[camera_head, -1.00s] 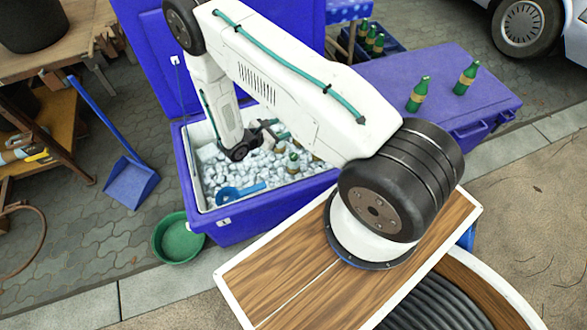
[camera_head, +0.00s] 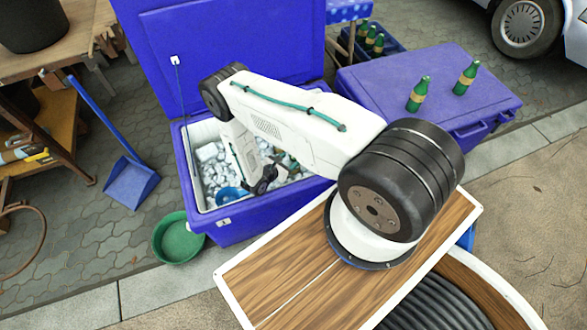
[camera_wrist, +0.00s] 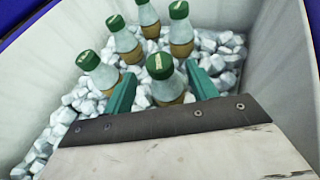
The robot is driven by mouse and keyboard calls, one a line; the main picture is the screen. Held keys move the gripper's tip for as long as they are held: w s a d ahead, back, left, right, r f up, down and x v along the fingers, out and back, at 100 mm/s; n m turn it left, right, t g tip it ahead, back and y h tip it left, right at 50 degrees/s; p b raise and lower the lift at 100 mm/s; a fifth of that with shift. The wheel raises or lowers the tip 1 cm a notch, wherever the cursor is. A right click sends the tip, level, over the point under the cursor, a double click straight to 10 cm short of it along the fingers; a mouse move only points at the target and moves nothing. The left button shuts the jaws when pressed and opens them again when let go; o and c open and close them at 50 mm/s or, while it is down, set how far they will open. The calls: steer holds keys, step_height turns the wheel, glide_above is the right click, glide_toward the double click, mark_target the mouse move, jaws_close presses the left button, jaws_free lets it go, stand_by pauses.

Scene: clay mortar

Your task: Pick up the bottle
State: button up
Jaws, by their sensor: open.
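Several bottles with green caps, clear greenish necks and brown lower parts stand in the ice in the wrist view. The nearest bottle (camera_wrist: 165,82) is in the middle, between the two teal fingers of my gripper (camera_wrist: 161,72). The fingers are apart, with a gap visible on each side of it. Two others (camera_wrist: 124,40) (camera_wrist: 181,28) stand behind, one (camera_wrist: 98,68) is to the left, and another (camera_wrist: 148,18) is at the back. In the head view, my arm reaches into the open blue cooler (camera_head: 220,226) and hides most of these bottles and my fingers.
White cooler walls close in around the ice (camera_wrist: 222,52). A blue scoop (camera_head: 231,195) lies in the ice near the front wall. Two bottles (camera_head: 418,94) (camera_head: 466,78) stand on a closed blue box (camera_head: 385,82) to the right. A green basin (camera_head: 178,238) sits on the ground.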

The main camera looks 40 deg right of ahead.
steer(key=x, duration=0.5)
steer(key=shift+w+d+f, duration=0.15)
steer(key=shift+d, duration=0.2)
jaws_close()
